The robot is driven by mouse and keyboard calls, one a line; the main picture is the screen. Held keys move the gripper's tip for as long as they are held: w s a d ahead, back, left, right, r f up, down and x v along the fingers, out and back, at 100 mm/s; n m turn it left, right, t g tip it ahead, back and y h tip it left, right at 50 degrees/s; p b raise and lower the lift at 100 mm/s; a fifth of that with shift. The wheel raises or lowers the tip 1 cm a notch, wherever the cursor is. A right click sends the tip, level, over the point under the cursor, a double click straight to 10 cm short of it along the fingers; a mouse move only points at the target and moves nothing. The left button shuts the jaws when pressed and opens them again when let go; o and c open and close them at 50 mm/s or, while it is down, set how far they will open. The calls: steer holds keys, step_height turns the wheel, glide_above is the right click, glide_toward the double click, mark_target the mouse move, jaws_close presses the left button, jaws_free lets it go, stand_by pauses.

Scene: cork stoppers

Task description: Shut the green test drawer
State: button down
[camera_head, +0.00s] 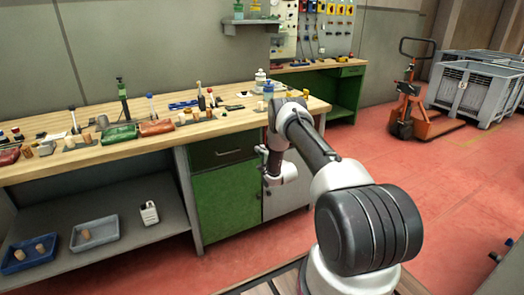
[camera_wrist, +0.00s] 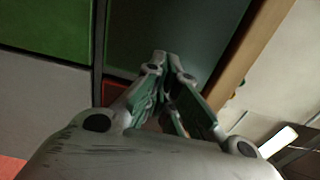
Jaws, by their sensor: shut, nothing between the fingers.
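My gripper (camera_head: 261,151) is at the drawer's right, in front of the cabinet and below the worktop edge. In the wrist view my gripper (camera_wrist: 168,60) has its fingertips together and empty, against a dark green panel (camera_wrist: 185,28) that appears to be the drawer front. Whether they touch it is unclear.
A brighter green door (camera_head: 228,204) is below the drawer, beside a grey door (camera_head: 286,193). The worktop (camera_head: 225,121) holds corks, pouches and bottles. A lower shelf (camera_head: 130,245) holds trays.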

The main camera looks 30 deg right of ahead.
steer(key=s, duration=0.9)
steer(key=shift+d, duration=0.15)
steer(key=s+f+n+g, duration=0.3)
steer(key=s+f+g, duration=0.1)
steer(key=f, duration=0.3)
steer(key=s+f+n+g, duration=0.2)
steer(key=s+f+g, duration=0.2)
steer(key=f, duration=0.3)
steer(key=s+r+n+g+h, duration=0.1)
steer(key=s+n+g, duration=0.25)
steer(key=s, duration=0.25)
steer(key=s+a+r+n, duration=0.3)
steer(key=s+r, duration=0.9)
steer(key=r, duration=0.5)
steer(key=s+a+r+n+g, duration=0.1)
steer(key=s+a+r+n, duration=0.2)
steer(key=s+r, duration=0.9)
steer(key=s+a+r+n+g, duration=0.1)
steer(key=s+a+r+n, duration=0.2)
steer(key=r, duration=2)
steer(key=s+a, duration=0.5)
steer(key=s, duration=0.4)
steer(key=shift+s+r, duration=0.2)
steer(key=shift+s, duration=0.05)
